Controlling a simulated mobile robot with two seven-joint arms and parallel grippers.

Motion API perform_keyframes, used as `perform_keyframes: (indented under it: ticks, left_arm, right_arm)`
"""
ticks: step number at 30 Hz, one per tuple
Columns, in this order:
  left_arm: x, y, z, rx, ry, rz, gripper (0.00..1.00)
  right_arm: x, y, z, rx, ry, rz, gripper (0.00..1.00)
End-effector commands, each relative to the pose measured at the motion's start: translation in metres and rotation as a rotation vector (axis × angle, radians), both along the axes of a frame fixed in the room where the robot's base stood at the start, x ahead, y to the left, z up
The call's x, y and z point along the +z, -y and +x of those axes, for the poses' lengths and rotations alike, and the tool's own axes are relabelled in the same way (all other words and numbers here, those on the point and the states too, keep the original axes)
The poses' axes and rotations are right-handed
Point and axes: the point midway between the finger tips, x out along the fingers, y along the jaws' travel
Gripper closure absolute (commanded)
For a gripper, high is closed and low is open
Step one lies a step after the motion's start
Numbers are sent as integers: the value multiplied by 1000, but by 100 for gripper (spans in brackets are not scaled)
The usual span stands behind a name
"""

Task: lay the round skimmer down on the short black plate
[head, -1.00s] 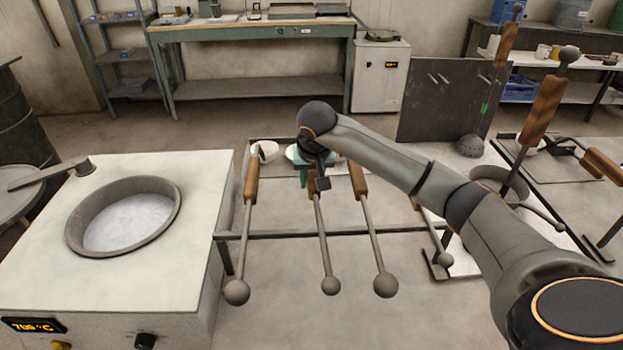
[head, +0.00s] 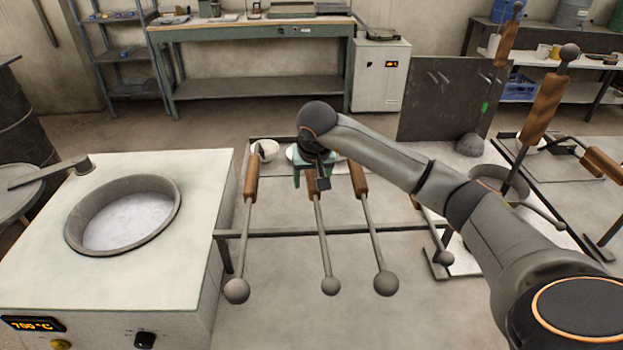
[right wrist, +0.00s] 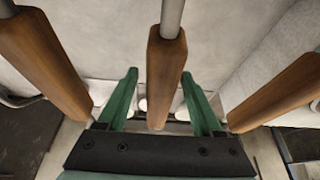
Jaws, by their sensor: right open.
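Three long tools with wooden handles lie side by side across a rack, their ball ends towards me: left (head: 251,178), middle (head: 323,235) and right (head: 358,178). Their far ends are partly hidden, so I cannot tell which is the round skimmer. My right gripper (head: 310,178), with green fingers, is at the middle tool's handle. In the right wrist view the open fingers (right wrist: 160,98) stand on either side of that wooden handle (right wrist: 166,70), not visibly closed on it. I cannot clearly pick out the short black plate. My left gripper is not in view.
A furnace (head: 190,250) with a round crucible (head: 125,218) stands at the left. A rack bar (head: 290,233) runs under the tools. A dark upright panel (head: 440,100) stands behind at the right. More wooden-handled tools (head: 545,105) stand at the far right.

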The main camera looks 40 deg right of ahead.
Motion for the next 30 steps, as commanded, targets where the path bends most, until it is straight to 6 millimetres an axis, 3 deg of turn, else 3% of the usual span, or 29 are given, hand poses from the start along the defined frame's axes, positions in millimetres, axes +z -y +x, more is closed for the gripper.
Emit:
perform_keyframes:
  ticks: [8, 22, 30]
  left_arm:
    - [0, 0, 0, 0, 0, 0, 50]
    - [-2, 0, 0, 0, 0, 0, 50]
    - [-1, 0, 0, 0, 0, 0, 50]
  right_arm:
    - [2, -1, -2, 0, -4, -1, 33]
    - [88, -17, -31, 0, 4, -1, 33]
    - [115, -22, -42, 0, 0, -1, 33]
